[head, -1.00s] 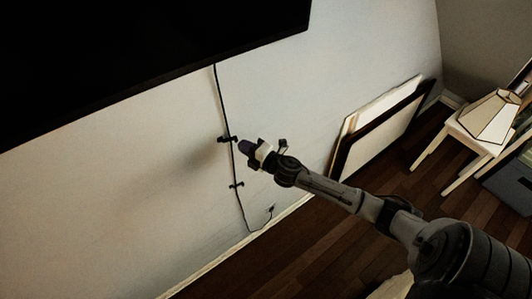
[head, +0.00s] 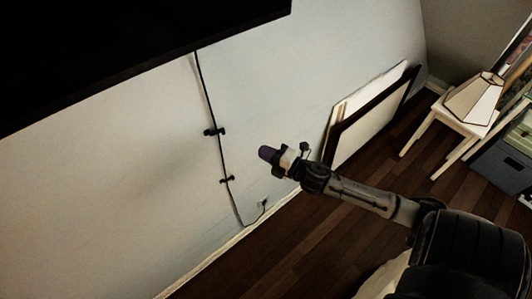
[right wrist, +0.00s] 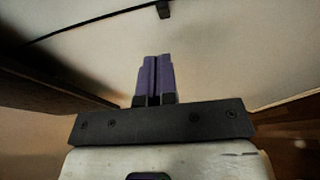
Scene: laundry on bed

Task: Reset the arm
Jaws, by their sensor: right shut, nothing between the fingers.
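My right arm reaches in from the lower right of the head view. Its gripper (head: 266,153) points left toward the wall and is held in the air in front of it. In the right wrist view the two purple fingers (right wrist: 154,78) lie side by side, shut, with nothing between them. My left gripper does not show in the head view.
A large black screen (head: 120,50) hangs on the pale wall (head: 100,190), with a black cable (head: 212,120) running down from it. Framed panels (head: 372,120) lean against the wall. A white stool (head: 450,118) carries a lamp (head: 474,98). The dark wood floor (head: 310,235) is bare between.

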